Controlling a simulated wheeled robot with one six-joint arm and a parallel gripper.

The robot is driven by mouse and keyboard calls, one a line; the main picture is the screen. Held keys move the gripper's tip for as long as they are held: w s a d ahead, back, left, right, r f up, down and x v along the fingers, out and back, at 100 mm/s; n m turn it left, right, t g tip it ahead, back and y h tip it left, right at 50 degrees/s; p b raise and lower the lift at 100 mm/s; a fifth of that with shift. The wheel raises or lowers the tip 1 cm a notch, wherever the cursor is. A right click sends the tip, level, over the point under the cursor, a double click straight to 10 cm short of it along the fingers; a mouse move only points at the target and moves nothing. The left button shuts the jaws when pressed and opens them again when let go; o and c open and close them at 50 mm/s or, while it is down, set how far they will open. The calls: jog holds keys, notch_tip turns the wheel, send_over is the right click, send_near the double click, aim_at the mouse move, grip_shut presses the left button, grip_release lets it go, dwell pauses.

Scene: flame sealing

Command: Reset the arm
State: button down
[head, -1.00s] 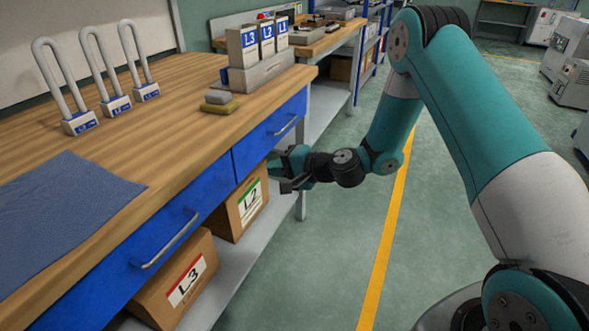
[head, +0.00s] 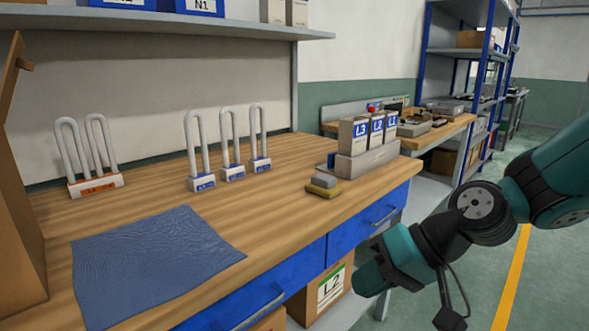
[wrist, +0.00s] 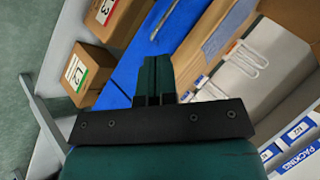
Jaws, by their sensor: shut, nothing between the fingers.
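My gripper (wrist: 156,62) shows in the wrist view, with its two teal fingers shut together and nothing between them. Behind the fingers in that view is the blue drawer front of the workbench (wrist: 122,97). In the head view my arm reaches in from the right, bent, with its wrist part in front of the bench's right end. The fingertips cannot be made out clearly there.
The wooden workbench (head: 290,216) carries a blue cloth (head: 150,262), white U-shaped tubes (head: 231,145) and labelled boxes (head: 375,134). A cardboard box marked L2 (head: 323,292) stands under it. Green floor with a yellow line (head: 514,280) lies open to the right.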

jog(key=s+d+r+n+g+h+p, duration=0.1)
jog(key=s+d+r+n+h, duration=0.15)
jog(key=s, duration=0.45)
jog(key=s+d+r+n+g+h, duration=0.1)
jog(key=s+d+r+n+h, duration=0.15)
jog(key=s, duration=0.45)
notch_tip(320, 180, up, 16)
jog(key=p, duration=1.5)
jog(key=shift+a+f+m, duration=0.15)
jog(key=shift+a+m, duration=0.25)
jog(key=shift+a, duration=0.05)
